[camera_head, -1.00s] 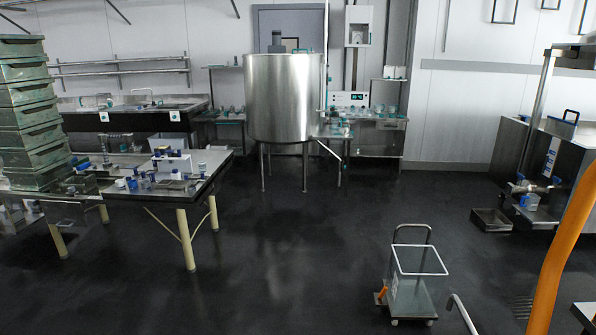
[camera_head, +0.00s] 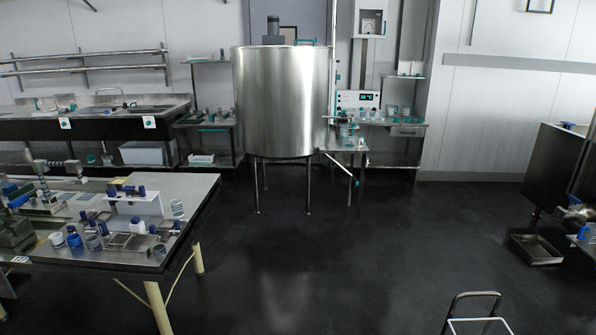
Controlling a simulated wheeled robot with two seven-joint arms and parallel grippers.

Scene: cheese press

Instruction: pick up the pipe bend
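I cannot pick out a pipe bend for certain. Small metal pipe-like fittings (camera_head: 42,168) stand at the back left of the steel table (camera_head: 205,190), too small to tell their exact shape. Blue-capped jars and small parts stand on the same table, around a white rack (camera_head: 135,204). Neither of my grippers is in view.
A large steel vat (camera_head: 282,105) stands on legs at the back centre. A sink counter (camera_head: 95,128) runs along the back left wall. A metal tray (camera_head: 535,249) lies on the floor at right. A cart (camera_head: 478,325) shows at the bottom edge. The middle floor is clear.

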